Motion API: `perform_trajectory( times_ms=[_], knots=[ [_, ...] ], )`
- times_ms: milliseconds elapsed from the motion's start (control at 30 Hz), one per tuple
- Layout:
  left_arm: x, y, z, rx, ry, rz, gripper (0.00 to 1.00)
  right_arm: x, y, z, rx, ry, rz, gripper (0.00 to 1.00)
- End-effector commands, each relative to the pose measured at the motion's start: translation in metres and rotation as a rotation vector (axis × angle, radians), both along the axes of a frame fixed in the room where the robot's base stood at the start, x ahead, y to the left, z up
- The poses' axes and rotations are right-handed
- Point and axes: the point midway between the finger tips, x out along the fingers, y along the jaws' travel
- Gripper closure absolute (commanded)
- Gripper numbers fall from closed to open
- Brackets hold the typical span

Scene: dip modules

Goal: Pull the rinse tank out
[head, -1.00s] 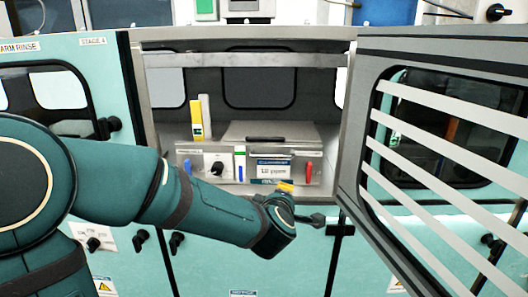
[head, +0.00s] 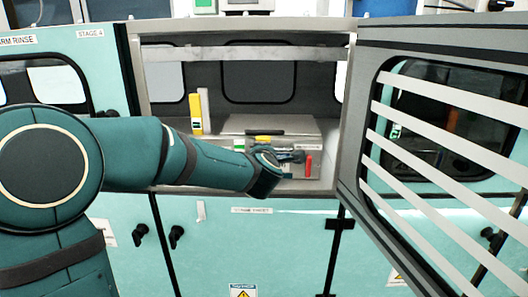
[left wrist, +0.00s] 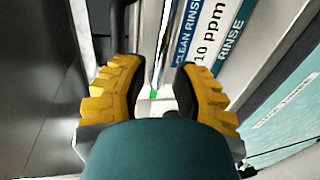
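The rinse tank (head: 268,126) is a grey box with a flat lid, sitting inside the open cabinet bay. Its front carries a label (left wrist: 205,35) reading "CLEAN RINSE 10 ppm", seen in the left wrist view and hidden by my arm in the head view. My left gripper (head: 292,156) is in front of the tank's front face, just left of a red handle-like part (head: 308,166). In the left wrist view its yellow-padded fingers (left wrist: 158,80) stand apart with a gap between them. Whether they touch the tank cannot be told. My right gripper is out of view.
The cabinet door (head: 357,150) with its slatted window stands open at the right. A yellow item (head: 195,115) stands at the bay's left. A metal bar (head: 250,53) crosses the top of the opening. Closed teal doors (head: 225,250) are below.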

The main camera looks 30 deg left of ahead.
Motion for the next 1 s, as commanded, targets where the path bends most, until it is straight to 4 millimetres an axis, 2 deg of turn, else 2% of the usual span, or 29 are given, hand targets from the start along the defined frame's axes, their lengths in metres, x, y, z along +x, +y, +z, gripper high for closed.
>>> perform_trajectory(
  times_ms=[100, 233, 633, 700, 733, 1000],
  knots=[
    [0.014, 0.009, -0.004, -0.001, 0.002, 0.001, 0.73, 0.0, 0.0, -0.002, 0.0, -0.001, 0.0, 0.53],
    [0.023, 0.015, -0.006, 0.0, 0.001, 0.001, 0.73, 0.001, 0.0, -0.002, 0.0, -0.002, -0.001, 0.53],
    [0.028, 0.017, -0.007, 0.0, 0.001, -0.001, 0.73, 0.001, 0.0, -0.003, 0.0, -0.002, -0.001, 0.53],
    [0.027, 0.017, -0.007, 0.0, 0.001, -0.001, 0.97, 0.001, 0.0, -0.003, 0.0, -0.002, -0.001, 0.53],
    [0.027, 0.017, -0.007, 0.001, 0.0, -0.001, 1.0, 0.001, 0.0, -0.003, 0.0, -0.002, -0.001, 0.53],
    [0.027, 0.016, -0.007, 0.001, 0.0, -0.001, 1.0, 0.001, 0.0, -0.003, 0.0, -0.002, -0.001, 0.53]
  ],
)
